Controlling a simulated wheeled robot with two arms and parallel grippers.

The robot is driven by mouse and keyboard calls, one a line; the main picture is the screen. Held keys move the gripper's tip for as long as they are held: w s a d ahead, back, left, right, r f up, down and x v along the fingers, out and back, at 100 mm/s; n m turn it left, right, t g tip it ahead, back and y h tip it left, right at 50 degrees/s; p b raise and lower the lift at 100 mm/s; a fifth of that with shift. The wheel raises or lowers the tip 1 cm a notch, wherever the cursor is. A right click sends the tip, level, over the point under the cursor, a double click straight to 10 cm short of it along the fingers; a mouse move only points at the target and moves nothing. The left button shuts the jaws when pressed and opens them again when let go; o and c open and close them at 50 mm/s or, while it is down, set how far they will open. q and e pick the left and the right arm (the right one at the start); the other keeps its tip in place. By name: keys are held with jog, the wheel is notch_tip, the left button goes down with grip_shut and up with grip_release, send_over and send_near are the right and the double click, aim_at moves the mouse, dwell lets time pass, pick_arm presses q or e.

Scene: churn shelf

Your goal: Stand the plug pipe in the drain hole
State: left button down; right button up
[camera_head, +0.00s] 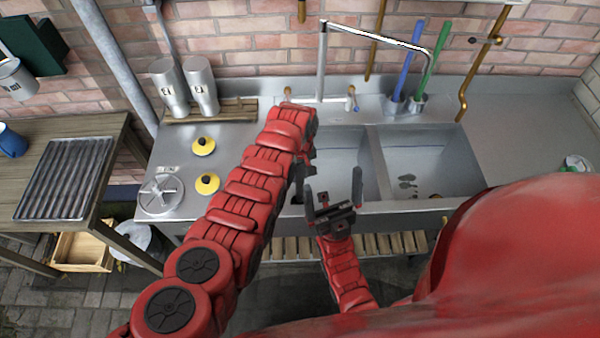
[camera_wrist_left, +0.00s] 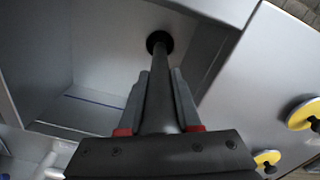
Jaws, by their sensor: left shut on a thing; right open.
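The plug pipe (camera_wrist_left: 160,95) is a dark tube between the two fingers of my left gripper (camera_wrist_left: 159,73), which is shut on it. It points away from the wrist towards the left sink basin (camera_wrist_left: 105,45). A round black shape (camera_wrist_left: 159,42) shows at its far end; I cannot tell whether this is the pipe's plug end or the drain hole, nor whether they touch. In the head view my left arm hides most of its gripper, the pipe and part of the left basin (camera_head: 345,150). My right gripper (camera_head: 333,183) is open and empty at the left basin's front.
The right basin (camera_head: 430,155) has dark spots on its floor. A tall tap (camera_head: 322,65) stands behind the basins. Yellow-topped knobs (camera_head: 207,184), a round grate (camera_head: 162,194) and two metal canisters (camera_head: 200,85) are on the left counter. The right counter is mostly clear.

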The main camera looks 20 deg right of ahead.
pick_arm(q)
jog(key=shift+f+b, duration=1.65)
jog(key=shift+f, duration=0.15)
jog(key=c, duration=0.5)
grip_release()
jog(key=shift+r, duration=0.2)
jog(key=shift+r, duration=0.6)
notch_tip(320, 180, up, 14)
jog(key=shift+f+p, duration=0.1)
jog(key=shift+p, duration=0.95)
jog(key=shift+r, duration=0.7)
jog(key=shift+r+p, duration=0.3)
